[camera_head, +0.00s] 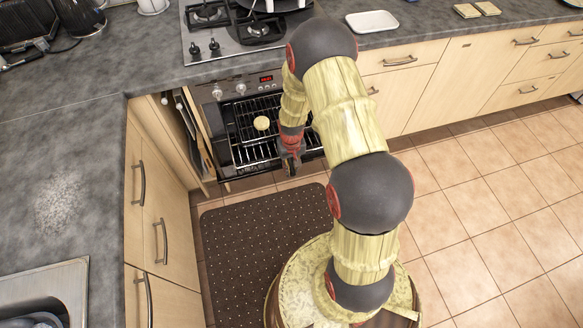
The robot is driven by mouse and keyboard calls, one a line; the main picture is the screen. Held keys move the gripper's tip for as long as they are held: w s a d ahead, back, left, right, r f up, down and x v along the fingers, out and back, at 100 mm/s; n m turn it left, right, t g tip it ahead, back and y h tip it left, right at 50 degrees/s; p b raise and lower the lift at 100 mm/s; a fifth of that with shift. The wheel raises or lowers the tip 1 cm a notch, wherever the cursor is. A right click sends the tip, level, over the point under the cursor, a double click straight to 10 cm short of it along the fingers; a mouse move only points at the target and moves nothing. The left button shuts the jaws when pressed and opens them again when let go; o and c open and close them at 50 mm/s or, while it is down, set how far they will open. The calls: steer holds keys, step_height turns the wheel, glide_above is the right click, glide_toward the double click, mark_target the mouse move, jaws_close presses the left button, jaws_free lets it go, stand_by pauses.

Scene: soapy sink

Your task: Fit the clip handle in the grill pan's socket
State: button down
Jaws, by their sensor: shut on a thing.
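The grill pan (246,131) sits in the open oven at the back, a dark tray with a wire rack and a round pale yellow item (261,123) on it. My gripper (290,163) points down at the pan's front right, over or just before its near edge. It is shut on a small dark thing, likely the clip handle, which is mostly hidden by the gripper. I cannot tell whether the handle touches the pan. The socket cannot be made out.
The oven panel (240,87) with knobs and display is above the pan, under the hob (235,38). A pull-out cupboard (187,130) stands open left of the oven. A dark dotted mat (258,235) lies before it. Tiled floor at right is clear.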

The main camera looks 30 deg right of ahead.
steer(key=shift+w+d, duration=0.25)
steer(key=shift+w, duration=0.55)
stand_by(1.5)
steer(key=c, duration=1.6)
jaws_free()
steer(key=shift+r, duration=0.1)
step_height(320, 180, up, 12)
steer(key=shift+f, duration=0.1)
steer(key=shift+s, duration=0.1)
